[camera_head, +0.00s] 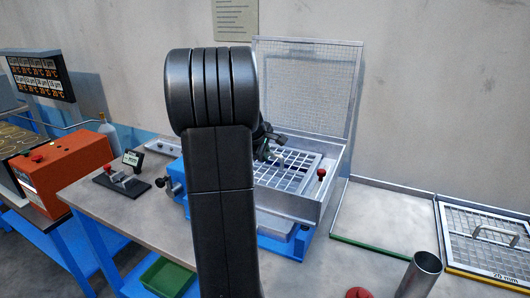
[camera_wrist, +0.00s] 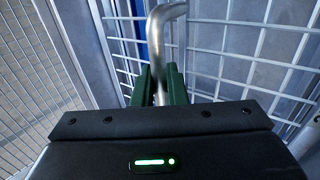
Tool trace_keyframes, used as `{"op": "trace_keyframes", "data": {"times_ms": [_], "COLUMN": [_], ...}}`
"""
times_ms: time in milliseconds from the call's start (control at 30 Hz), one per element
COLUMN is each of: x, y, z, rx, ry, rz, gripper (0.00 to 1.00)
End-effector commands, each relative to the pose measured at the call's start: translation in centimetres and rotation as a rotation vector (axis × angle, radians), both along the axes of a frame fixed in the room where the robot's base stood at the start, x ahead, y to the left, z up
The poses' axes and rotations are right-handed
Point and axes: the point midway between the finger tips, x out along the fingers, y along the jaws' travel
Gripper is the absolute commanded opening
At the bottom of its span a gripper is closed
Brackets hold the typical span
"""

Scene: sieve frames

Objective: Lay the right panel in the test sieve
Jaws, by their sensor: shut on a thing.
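The test sieve (camera_head: 303,205) is an open metal box on a blue machine, with its mesh lid (camera_head: 308,85) raised behind it. A panel with a coarse square grid (camera_head: 288,179) is inside the sieve's walls, partly hidden by my arm. My gripper (camera_wrist: 160,88) has green fingers shut on the panel's bent metal handle (camera_wrist: 158,28). The grid (camera_wrist: 245,55) spreads behind and to the right of the fingers in the wrist view. I cannot tell whether the panel rests flat on the sieve's bottom. In the head view my gripper (camera_head: 266,148) is mostly hidden behind my arm.
A second panel, marked 25 mm (camera_head: 490,240), with a handle and yellow edge, lies at the right. An empty green-edged bay (camera_head: 385,215) lies between it and the sieve. A metal cylinder (camera_head: 420,275) stands in front. A red knob (camera_head: 321,173) rises at the sieve's right.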

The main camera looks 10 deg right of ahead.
Motion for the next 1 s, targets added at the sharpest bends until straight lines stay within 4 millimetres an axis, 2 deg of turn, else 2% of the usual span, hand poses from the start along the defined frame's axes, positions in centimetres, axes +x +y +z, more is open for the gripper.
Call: {"op": "trace_keyframes", "data": {"times_ms": [133, 467, 500, 600, 633, 867, 1000], "x": [0.06, 0.06, 0.06, 0.04, 0.04, -0.04, -0.25], "y": [-0.02, -0.01, -0.01, -0.02, -0.01, -0.01, 0.17], "z": [-0.80, -0.90, -0.90, -0.92, -0.94, -1.19, -0.66], "rx": [-0.001, -0.002, -0.002, -0.001, -0.001, 0.000, 0.000], "ry": [-0.003, -0.004, -0.004, -0.003, -0.003, 0.002, 0.000], "rz": [0.001, 0.001, 0.001, 0.001, 0.001, -0.001, 0.000], "gripper": [0.00, 0.00, 0.14, 0.34, 0.38, 0.38, 0.38]}}
